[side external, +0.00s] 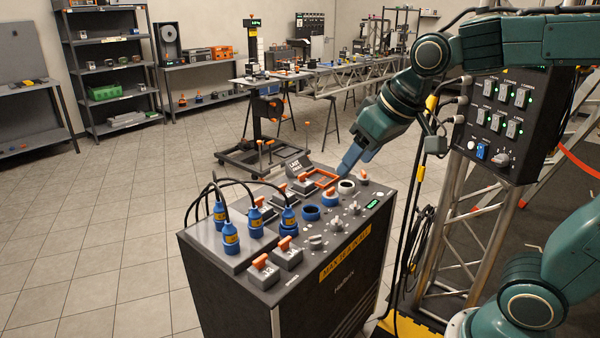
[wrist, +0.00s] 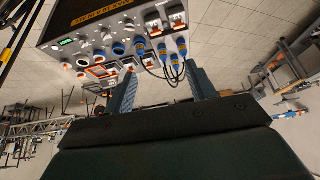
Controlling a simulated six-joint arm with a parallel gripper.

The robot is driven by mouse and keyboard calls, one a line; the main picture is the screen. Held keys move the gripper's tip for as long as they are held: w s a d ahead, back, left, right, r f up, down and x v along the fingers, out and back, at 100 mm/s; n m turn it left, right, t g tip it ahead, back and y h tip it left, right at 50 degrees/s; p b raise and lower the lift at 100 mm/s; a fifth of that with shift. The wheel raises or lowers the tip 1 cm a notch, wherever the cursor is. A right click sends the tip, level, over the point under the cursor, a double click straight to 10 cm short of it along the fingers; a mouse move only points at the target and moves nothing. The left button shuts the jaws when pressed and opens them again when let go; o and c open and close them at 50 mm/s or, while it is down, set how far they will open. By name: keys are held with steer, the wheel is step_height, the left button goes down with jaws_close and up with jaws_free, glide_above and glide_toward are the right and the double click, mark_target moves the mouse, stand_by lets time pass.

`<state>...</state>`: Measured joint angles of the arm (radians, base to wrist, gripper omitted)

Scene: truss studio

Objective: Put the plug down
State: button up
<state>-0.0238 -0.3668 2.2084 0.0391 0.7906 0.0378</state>
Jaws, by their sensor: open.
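Several blue plugs with yellow bands and black cables sit upright on the left part of the sloping console top (side external: 262,188). One is at the front left (side external: 231,238), one at the right (side external: 288,219), and others stand behind. They also show in the wrist view (wrist: 162,52), beyond the fingers. I cannot tell which one the task means. My gripper (side external: 348,162) is over the back right of the console, left of the upper arm, apart from the plugs. In the wrist view its two blue-grey fingers (wrist: 162,75) are spread wide with nothing between them.
Blue round sockets (side external: 311,212), a white ring (side external: 346,187), knobs and orange-handled switches (side external: 262,262) cover the console. A control box (side external: 515,115) on a truss stands at the right. Cables loop above the plugs. Tiled floor is open at the left.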

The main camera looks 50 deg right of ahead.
steer(key=s+f, duration=0.3)
steer(key=s, duration=0.9)
steer(key=shift+s+f+n, duration=0.25)
steer(key=shift+f+n, duration=0.05)
steer(key=shift+f, duration=0.1)
